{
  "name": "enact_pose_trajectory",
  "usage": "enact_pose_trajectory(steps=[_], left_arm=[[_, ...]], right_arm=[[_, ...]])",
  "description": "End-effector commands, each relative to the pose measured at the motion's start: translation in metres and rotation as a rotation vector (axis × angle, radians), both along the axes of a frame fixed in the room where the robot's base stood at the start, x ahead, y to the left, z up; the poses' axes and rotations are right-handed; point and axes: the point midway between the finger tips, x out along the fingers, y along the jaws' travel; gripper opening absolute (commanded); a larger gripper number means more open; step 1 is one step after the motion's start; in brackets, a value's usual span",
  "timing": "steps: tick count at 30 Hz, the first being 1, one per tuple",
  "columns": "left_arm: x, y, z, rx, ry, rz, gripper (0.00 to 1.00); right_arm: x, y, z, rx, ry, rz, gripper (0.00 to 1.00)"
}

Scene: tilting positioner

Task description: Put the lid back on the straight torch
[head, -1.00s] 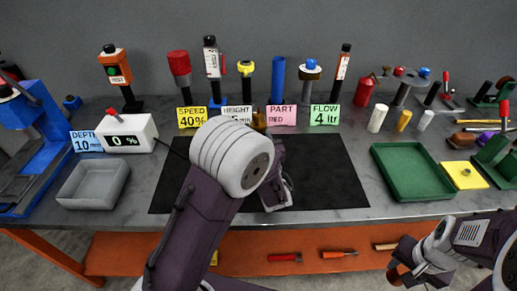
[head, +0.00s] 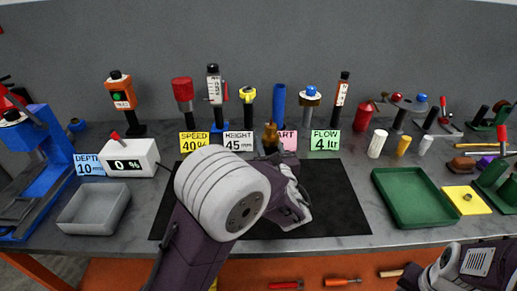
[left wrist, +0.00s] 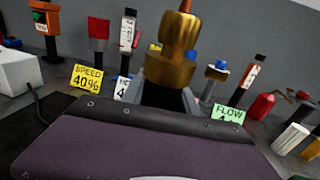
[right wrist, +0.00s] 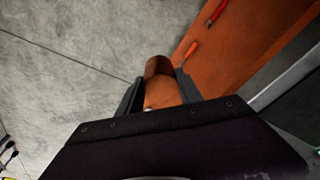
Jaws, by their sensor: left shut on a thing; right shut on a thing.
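My left gripper (left wrist: 170,92) is shut on a brass-coloured piece (left wrist: 172,65) with a stepped, narrower top, held upright above the bench. The brass piece also shows in the head view (head: 270,136), behind my left arm. My right gripper (right wrist: 158,92) is shut on a copper-brown cylinder (right wrist: 160,82), orange nearer the palm, out over the floor in front of the bench. In the head view the right gripper is outside the picture. I cannot tell for sure which held piece is the torch and which its lid.
A black mat (head: 335,200) lies mid-bench, largely bare. A grey tray (head: 95,208) is at left, a green tray (head: 412,195) at right. Several upright tools and signs line the back. An orange lower shelf (right wrist: 215,50) with tools is near my right gripper.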

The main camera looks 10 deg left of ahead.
Motion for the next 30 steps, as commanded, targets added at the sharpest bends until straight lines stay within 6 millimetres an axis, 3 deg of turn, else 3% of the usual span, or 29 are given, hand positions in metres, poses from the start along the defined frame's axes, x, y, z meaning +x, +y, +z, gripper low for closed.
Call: enact_pose_trajectory(steps=[6, 12, 18, 30], left_arm=[[-0.003, -0.047, 0.031, -0.002, -0.007, -0.005, 0.0], [-0.005, -0.074, 0.047, -0.001, -0.005, -0.001, 0.0], [-0.006, -0.085, 0.052, -0.001, -0.003, 0.001, 0.0], [-0.006, -0.085, 0.053, 0.0, -0.003, 0.001, 0.0]], right_arm=[[0.0, 0.0, 0.007, 0.0, 0.0, 0.0, 0.02], [0.0, 0.0, 0.01, 0.0, 0.0, 0.0, 0.02], [0.0, 0.0, 0.011, 0.0, 0.0, 0.0, 0.02], [0.0, 0.0, 0.011, 0.0, 0.0, 0.0, 0.02]])
